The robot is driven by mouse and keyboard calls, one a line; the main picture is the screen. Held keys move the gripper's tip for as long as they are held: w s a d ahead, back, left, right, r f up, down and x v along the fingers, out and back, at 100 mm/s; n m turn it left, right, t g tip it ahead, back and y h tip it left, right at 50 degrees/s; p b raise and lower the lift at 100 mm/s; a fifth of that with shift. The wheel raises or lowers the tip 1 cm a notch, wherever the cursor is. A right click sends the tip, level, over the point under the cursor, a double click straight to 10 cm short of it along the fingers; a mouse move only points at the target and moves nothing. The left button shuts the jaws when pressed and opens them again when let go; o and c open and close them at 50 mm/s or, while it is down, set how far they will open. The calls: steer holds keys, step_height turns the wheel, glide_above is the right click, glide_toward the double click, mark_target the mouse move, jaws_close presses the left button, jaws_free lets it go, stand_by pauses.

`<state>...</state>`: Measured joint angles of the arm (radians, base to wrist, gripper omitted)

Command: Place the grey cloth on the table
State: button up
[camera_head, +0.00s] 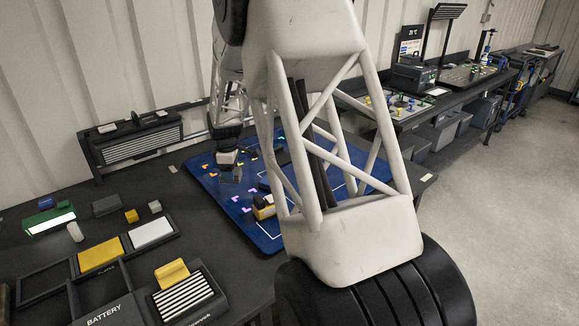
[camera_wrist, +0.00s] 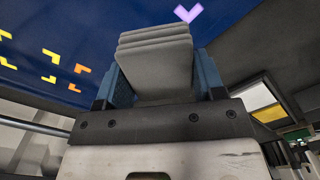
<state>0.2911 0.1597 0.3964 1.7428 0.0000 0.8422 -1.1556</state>
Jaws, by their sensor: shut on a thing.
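The grey cloth (camera_wrist: 156,62) is a folded, layered block between the blue-lined fingers of my gripper (camera_wrist: 160,82) in the wrist view. My gripper is shut on it. In the head view my gripper (camera_head: 228,172) is small and partly hidden by my own arm, above the blue mat on the table. A grey piece shows at its tip, too small to make out well. The dark table (camera_head: 150,208) spreads across the left and middle of the head view. Whether the cloth touches the mat cannot be told.
The blue mat (camera_head: 205,180) bears colored corner marks and a yellow-black item (camera_head: 263,207). At left are a yellow cloth (camera_head: 100,256) and a white one (camera_head: 151,232) in trays, a battery tray (camera_head: 105,312), a striped block (camera_head: 184,297) and a lit green device (camera_head: 50,220).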

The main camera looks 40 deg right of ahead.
steer(key=shift+m, duration=0.5)
steer(key=s+d, duration=0.4)
steer(key=d, duration=0.1)
steer(key=shift+f, duration=0.2)
steer(key=shift+w+d, duration=0.1)
steer(key=shift+w, duration=0.05)
glide_above(242, 161)
steer(key=s+a, duration=0.2)
steer(key=s, duration=0.3)
steer(key=shift+w+a+f, duration=0.15)
steer(key=shift+a+f, duration=0.05)
steer(key=shift+f, duration=0.55)
steer(key=shift+f, duration=1.75)
steer(key=shift+f, duration=0.1)
steer(key=o, duration=0.9)
